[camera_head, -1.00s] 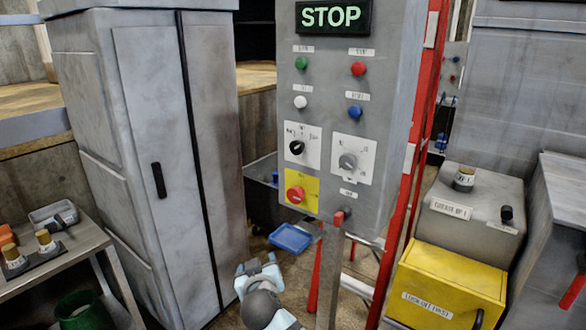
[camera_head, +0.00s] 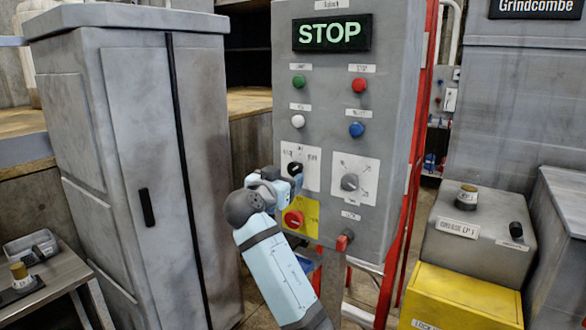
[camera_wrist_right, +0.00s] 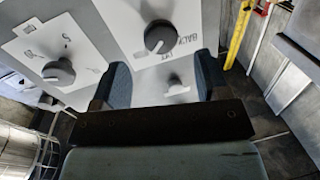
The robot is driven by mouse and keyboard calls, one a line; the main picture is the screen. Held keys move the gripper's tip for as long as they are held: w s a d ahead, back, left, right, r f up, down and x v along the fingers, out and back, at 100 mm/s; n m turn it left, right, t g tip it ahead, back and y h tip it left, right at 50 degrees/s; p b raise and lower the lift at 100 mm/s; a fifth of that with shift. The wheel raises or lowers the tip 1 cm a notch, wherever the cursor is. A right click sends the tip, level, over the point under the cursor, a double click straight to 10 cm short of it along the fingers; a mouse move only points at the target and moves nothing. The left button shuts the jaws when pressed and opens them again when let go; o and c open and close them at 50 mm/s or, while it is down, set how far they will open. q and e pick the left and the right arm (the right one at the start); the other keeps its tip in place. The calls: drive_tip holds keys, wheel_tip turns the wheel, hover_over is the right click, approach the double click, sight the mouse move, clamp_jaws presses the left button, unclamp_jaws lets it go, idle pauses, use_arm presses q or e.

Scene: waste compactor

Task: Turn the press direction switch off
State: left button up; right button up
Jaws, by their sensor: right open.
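The press direction switch (camera_head: 295,168) appears to be the black rotary knob on the left white plate of the grey control panel (camera_head: 388,110). In the right wrist view, this knob (camera_wrist_right: 160,37) has a white pointer mark, and "BACK" is legible beside it. My right gripper (camera_head: 276,182) is in front of the panel, just below and left of the knob. In the right wrist view, the gripper (camera_wrist_right: 160,76) has its fingers spread, with nothing between them. The knob lies ahead of the fingertips; contact is not visible. My left gripper is out of view.
A grey selector knob (camera_head: 349,182) is right of the switch. A red emergency button (camera_head: 293,219) on yellow is below it. White (camera_head: 298,121) and blue (camera_head: 356,130) buttons are above. A grey cabinet (camera_head: 130,150) stands left. The lit display (camera_head: 332,33) reads STOP.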

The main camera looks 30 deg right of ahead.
sight(294, 170)
drive_tip(key=x, duration=0.4)
drive_tip(key=shift+w+d+r+p, duration=0.1)
drive_tip(key=shift+d+p, duration=0.1)
drive_tip(key=shift+p, duration=0.1)
drive_tip(key=shift+w+d, duration=0.3)
drive_tip(key=shift+d, duration=0.2)
drive_tip(key=c, duration=0.9)
